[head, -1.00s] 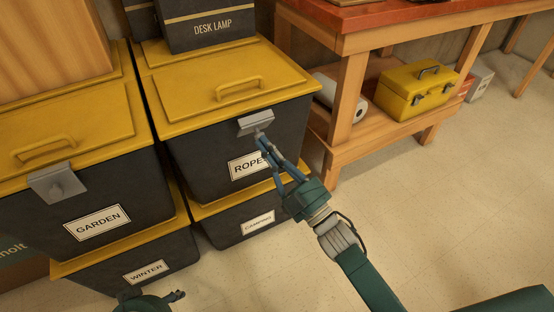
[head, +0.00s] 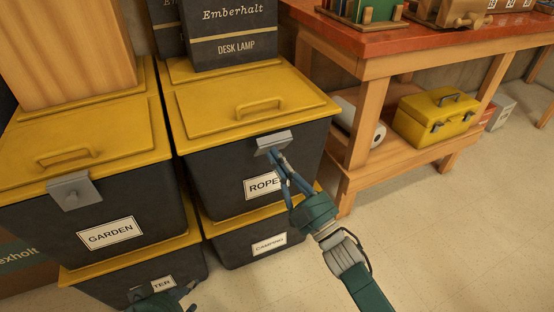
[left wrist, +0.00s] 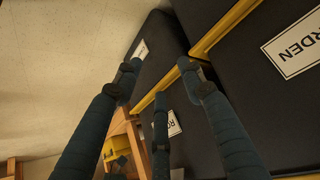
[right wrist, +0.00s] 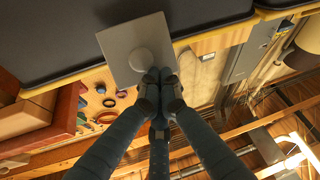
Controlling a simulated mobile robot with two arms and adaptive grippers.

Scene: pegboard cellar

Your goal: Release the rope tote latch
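The rope tote (head: 225,178) is a dark bin with a yellow lid (head: 215,108), lid down, on top of the camping tote. Its grey latch (head: 273,143) is on the front rim above the ROPE label, which a finger partly hides. My right gripper (head: 277,156) is at the latch's lower edge, fingers together. In the right wrist view the latch (right wrist: 128,42) shows as a plate with a round knob, and the fingertips (right wrist: 160,78) meet just beside the knob, seemingly touching the plate. My left gripper (left wrist: 160,72) is open and empty, low in front of the left stack.
The garden tote (head: 100,215) stands left on the winter tote, with a wooden box (head: 68,50) on it. Desk lamp boxes (head: 232,35) stand behind the rope lid. A workbench (head: 400,42) with a yellow toolbox (head: 437,117) is right. Floor in front is clear.

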